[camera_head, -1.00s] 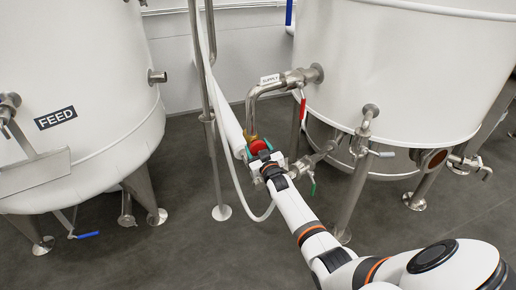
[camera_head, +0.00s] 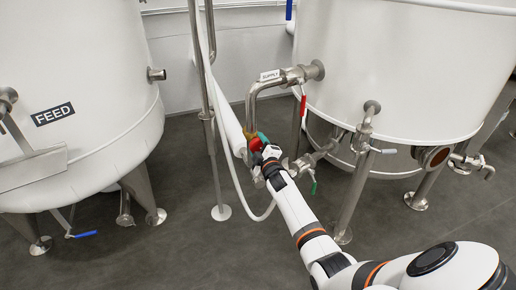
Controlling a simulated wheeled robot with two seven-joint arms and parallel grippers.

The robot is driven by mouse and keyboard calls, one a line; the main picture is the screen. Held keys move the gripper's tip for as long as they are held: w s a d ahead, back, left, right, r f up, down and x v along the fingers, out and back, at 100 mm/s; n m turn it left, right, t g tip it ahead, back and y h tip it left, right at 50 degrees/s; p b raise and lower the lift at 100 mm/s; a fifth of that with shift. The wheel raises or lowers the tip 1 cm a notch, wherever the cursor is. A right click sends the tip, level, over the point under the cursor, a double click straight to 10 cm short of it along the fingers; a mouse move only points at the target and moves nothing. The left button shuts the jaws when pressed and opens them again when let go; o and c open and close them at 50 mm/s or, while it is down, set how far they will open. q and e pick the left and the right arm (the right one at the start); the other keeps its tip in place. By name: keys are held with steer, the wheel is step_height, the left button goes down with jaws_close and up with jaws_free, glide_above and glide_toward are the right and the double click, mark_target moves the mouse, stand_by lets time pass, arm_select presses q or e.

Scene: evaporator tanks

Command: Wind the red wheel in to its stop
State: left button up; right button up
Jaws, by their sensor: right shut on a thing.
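The red wheel (camera_head: 256,144) sits on the brass valve body (camera_head: 249,134) at the lower end of the bent supply pipe (camera_head: 252,104), left of the right-hand tank. Only a small part of the wheel shows; my gripper hides the rest. The fingertips are small and partly hidden. My left gripper is not in view.
A red-handled valve (camera_head: 302,105) hangs right of the pipe. A green-handled valve (camera_head: 313,186) is close to my right wrist. A pale hose (camera_head: 238,190) and steel post (camera_head: 215,165) stand left. The FEED tank (camera_head: 95,95) is farther left.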

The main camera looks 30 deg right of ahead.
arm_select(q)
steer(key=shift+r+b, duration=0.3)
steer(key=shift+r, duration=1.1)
arm_select(e)
steer(key=shift+f+n, duration=0.15)
steer(key=shift+n, duration=0.95)
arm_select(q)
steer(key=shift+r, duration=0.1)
arm_select(e)
steer(key=o, duration=0.9)
steer(key=shift+o, duration=0.2)
steer(key=shift+s+a, duration=0.1)
steer(key=shift+s, duration=0.1)
arm_select(q)
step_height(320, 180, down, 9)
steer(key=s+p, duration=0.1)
steer(key=p, duration=0.1)
steer(key=shift+p, duration=0.3)
arm_select(e)
steer(key=v, duration=1.1)
steer(key=shift+s, duration=0.3)
